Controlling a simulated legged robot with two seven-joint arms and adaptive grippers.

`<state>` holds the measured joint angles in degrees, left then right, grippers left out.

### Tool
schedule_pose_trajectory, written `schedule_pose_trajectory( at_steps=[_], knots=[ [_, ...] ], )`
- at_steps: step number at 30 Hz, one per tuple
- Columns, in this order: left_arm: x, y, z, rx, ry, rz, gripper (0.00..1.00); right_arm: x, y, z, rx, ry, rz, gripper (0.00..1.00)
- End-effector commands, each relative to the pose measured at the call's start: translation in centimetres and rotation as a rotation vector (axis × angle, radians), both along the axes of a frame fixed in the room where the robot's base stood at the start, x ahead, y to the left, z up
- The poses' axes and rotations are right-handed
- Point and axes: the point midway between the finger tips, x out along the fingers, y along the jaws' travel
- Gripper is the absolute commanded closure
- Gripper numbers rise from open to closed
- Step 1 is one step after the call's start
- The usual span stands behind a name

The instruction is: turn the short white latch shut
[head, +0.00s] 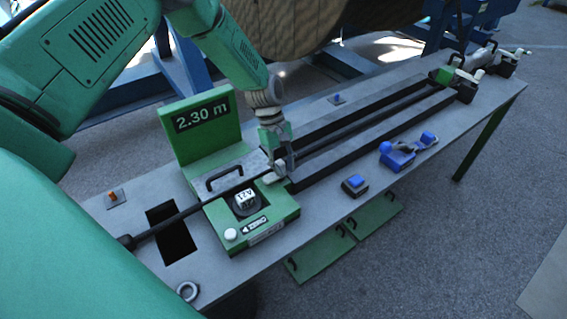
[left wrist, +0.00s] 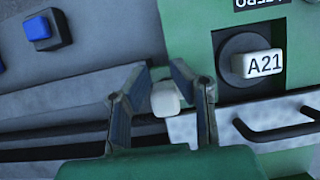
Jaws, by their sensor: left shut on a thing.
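The short white latch (head: 270,179) is at the right edge of the green measuring unit (head: 283,206), next to the start of the dark channel. In the left wrist view its pale rounded end (left wrist: 165,100) lies between the two fingers. My left gripper (head: 281,168) comes down on it from above and is shut on it; it also shows in the left wrist view (left wrist: 161,82). The gripper partly hides the latch in the head view, so its exact angle is hard to tell. My right gripper is not in view.
A white A21 knob (head: 245,197) and a black handle (head: 224,178) sit close by on the unit. A 2.30 m display (head: 201,117) stands behind. Blue parts (head: 398,154) lie on the grey table (head: 446,126) at right.

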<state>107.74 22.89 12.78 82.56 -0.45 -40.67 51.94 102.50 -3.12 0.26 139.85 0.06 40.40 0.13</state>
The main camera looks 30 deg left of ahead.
Motion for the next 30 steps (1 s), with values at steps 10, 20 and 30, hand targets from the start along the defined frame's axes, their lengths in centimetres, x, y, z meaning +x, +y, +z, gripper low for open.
schedule_pose_trajectory(
  at_steps=[10,20,30],
  knots=[
    [1.05,2.00,0.00,0.034,-0.030,0.016,1.00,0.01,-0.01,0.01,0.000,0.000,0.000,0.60],
    [0.95,1.77,0.07,0.034,-0.030,0.016,1.00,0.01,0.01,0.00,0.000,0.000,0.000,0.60],
    [0.79,1.11,0.15,0.037,-0.026,0.003,1.00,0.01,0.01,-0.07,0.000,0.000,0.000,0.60]
  ],
)
